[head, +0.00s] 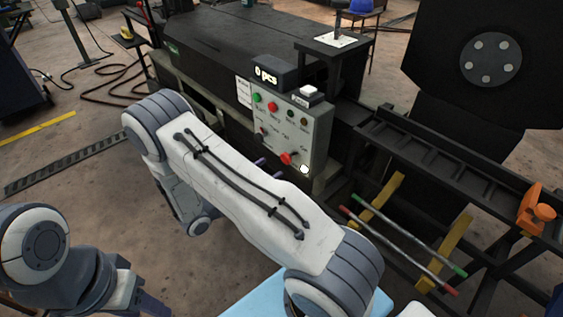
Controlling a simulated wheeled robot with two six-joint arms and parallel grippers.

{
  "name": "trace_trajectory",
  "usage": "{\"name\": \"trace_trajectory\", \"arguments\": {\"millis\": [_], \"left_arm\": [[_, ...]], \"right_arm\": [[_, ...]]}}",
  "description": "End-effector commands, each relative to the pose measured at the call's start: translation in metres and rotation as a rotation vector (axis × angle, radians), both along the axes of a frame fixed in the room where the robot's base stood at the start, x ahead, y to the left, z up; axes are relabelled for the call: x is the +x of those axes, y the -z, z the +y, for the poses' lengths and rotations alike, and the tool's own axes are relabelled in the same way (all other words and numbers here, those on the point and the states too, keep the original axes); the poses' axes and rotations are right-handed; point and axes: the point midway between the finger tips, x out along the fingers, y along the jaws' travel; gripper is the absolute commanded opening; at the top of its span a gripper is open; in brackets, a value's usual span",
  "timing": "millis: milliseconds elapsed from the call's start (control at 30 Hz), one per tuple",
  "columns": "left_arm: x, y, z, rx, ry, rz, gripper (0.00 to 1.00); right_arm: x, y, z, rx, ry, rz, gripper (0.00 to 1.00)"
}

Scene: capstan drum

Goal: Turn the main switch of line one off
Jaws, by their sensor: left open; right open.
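A grey control box (276,141) is mounted on the dark machine in the head view. Its face has a green button (256,98), a red button (272,106), a dark knob (262,131), a larger red knob (288,158) and a lit white round lamp (304,169). Its small labels are too blurred to read, so I cannot tell which is the main switch. My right gripper (269,168) is mostly hidden behind my arm; two separated tips show just below the box, left of the red knob. My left gripper (150,305) is open at the bottom left edge, partly cut off.
A counter (265,75) reading "0 pcs" and a white button (309,92) sit on top of the box. To the right are a rail frame (440,165), two rods (395,250) on yellow supports and an orange part (536,208).

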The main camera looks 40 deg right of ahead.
Motion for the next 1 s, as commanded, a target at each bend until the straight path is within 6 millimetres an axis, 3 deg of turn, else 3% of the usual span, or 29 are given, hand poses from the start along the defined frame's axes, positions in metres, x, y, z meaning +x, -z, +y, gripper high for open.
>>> {"name": "trace_trajectory", "arguments": {"millis": [100, 300, 733, 933, 1000], "left_arm": [[0.0, 0.001, 0.0, 0.0, 0.0, 0.0, 0.5], [0.0, 0.003, 0.0, 0.0, 0.0, 0.0, 0.5], [0.0, 0.003, 0.0, 0.0, 0.0, 0.0, 0.5], [0.0, 0.003, 0.0, 0.0, 0.0, 0.0, 0.5], [0.0, 0.003, 0.0, 0.0, 0.0, 0.0, 0.5]], "right_arm": [[0.001, 0.0, -0.024, 0.001, 0.007, -0.001, 0.75], [0.003, 0.0, -0.052, 0.001, 0.004, -0.001, 0.75], [0.004, 0.0, -0.062, 0.001, 0.001, -0.001, 0.75], [0.004, 0.0, -0.062, 0.001, 0.001, -0.001, 0.0], [0.004, 0.0, -0.062, 0.001, 0.001, -0.001, 0.0]]}}
